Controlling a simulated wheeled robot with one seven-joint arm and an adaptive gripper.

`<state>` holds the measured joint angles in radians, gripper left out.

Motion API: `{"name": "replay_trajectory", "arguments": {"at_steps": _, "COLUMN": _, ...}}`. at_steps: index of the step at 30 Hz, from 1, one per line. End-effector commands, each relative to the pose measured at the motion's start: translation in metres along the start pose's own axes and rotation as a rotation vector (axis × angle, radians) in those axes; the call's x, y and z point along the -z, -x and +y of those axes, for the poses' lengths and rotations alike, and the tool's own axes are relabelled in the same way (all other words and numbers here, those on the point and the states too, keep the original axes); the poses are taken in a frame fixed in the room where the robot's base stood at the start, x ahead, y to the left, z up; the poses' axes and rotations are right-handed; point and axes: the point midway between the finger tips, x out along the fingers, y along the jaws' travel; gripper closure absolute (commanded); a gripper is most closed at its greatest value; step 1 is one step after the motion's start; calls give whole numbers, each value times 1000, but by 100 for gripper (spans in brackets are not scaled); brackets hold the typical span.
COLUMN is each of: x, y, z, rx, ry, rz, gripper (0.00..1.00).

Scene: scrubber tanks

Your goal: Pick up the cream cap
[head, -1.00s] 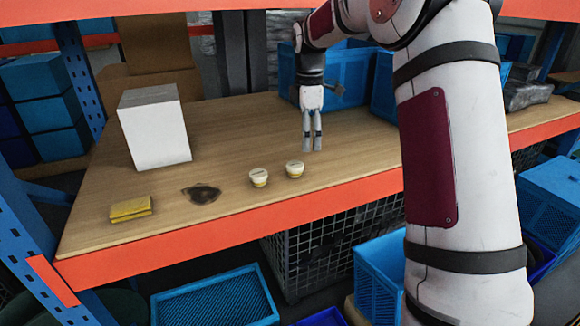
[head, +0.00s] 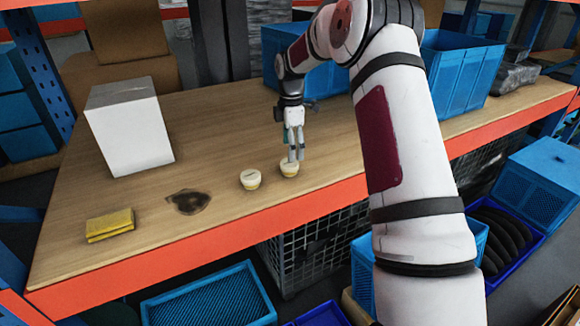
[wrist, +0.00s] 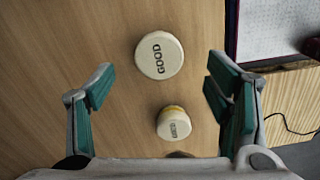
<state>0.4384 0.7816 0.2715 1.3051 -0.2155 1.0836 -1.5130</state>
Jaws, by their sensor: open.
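Two small round pots with cream caps stand side by side near the table's front edge. The right cream cap (head: 289,168) is directly beneath my gripper (head: 295,153); the fingertips partly overlap it in the head view. In the wrist view this cap (wrist: 160,55) is the larger disc, lettered GOOD, lying between and beyond the fingertips. The left cream cap (head: 250,177) shows smaller in the wrist view (wrist: 174,123), with a yellow band and lettering. My gripper (wrist: 160,85) is open and empty, pointing down. I cannot tell whether the fingers touch the right cap.
Blue crates (head: 455,75) stand behind my arm. The orange table edge (head: 210,237) is close in front.

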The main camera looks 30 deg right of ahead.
Motion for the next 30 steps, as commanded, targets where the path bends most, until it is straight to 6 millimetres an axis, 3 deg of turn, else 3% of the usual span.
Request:
{"name": "replay_trajectory", "arguments": {"at_steps": 8, "x": 0, "y": -22, "z": -1, "rx": 2, "ry": 0, "rz": 0, "gripper": 28}}
{"name": "replay_trajectory", "arguments": {"at_steps": 18, "x": 0, "y": -64, "z": 1, "rx": 1, "ry": -1, "rz": 1, "gripper": 28}}
{"name": "replay_trajectory", "arguments": {"at_steps": 27, "x": 0, "y": -70, "z": 2, "rx": 0, "ry": -1, "rz": 0, "gripper": 28}}
{"name": "replay_trajectory", "arguments": {"at_steps": 30, "x": 0, "y": -70, "z": 2, "rx": 0, "ry": -1, "rz": 0, "gripper": 48}}
